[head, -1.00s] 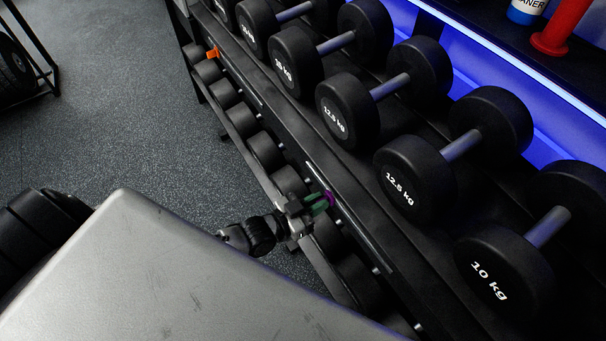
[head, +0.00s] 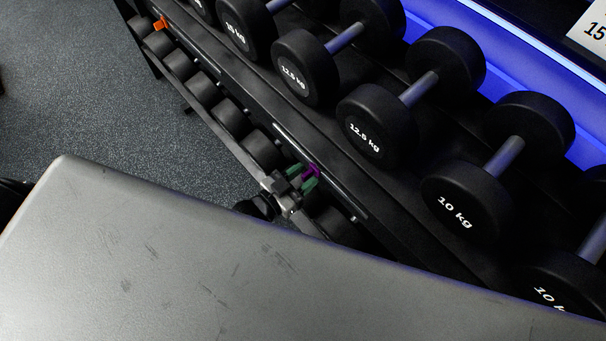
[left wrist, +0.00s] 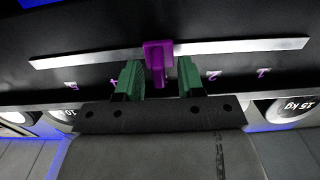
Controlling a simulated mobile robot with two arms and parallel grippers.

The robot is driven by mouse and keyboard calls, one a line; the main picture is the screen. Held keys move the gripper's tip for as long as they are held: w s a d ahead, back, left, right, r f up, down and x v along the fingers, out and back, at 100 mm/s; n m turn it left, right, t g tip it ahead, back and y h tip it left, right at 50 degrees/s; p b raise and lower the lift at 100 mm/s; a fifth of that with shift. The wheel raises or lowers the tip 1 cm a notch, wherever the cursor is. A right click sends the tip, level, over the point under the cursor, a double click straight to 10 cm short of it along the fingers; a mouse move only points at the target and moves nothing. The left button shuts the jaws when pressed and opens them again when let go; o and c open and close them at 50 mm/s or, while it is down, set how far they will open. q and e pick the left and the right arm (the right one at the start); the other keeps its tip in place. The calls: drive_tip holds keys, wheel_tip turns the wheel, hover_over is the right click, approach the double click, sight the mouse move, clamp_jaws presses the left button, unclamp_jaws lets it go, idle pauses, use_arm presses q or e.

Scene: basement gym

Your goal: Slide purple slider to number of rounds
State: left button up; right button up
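The purple slider (head: 313,170) sits on a pale straight track on the front rail of the dumbbell rack. In the left wrist view the purple slider (left wrist: 157,60) is near the middle of the track (left wrist: 240,46). Purple numbers run along the rail, seen upside down: 1 and 2 to the right, 5 at the left. The marks near the slider are partly hidden by my fingers. My left gripper (head: 302,178) is open, its green fingertips on either side of the slider with visible gaps, as the left wrist view also shows (left wrist: 159,80). My right gripper is out of view.
Several black dumbbells (head: 374,122) fill the rack's upper shelf; more lie on the lower one. An orange slider (head: 160,23) is farther along the rail. A large grey surface (head: 190,260) covers the front. Open floor (head: 70,90) lies at the left.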

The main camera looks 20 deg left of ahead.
use_arm(q)
drive_tip(key=shift+s, duration=0.1)
drive_tip(key=v, duration=1)
drive_tip(key=shift+s+a, duration=0.25)
drive_tip(key=s+a+f+n+g+y+p, duration=0.1)
drive_tip(key=s+a+f+g+y+p, duration=0.2)
drive_tip(key=f, duration=0.7)
drive_tip(key=s+a+f+n+g+y+p, duration=0.1)
drive_tip(key=s+a+f+g+y, duration=0.3)
drive_tip(key=f, duration=0.7)
drive_tip(key=s+f+g+y, duration=0.1)
drive_tip(key=s+f+g, duration=0.2)
drive_tip(key=s, duration=0.5)
drive_tip(key=s+f+n+g+y+p, duration=0.1)
drive_tip(key=s+f+g, duration=0.3)
drive_tip(key=s, duration=0.4)
drive_tip(key=shift+s+d+f+n+g, duration=0.15)
drive_tip(key=shift+d+f+n+g, duration=0.15)
drive_tip(key=shift+d+f, duration=0.15)
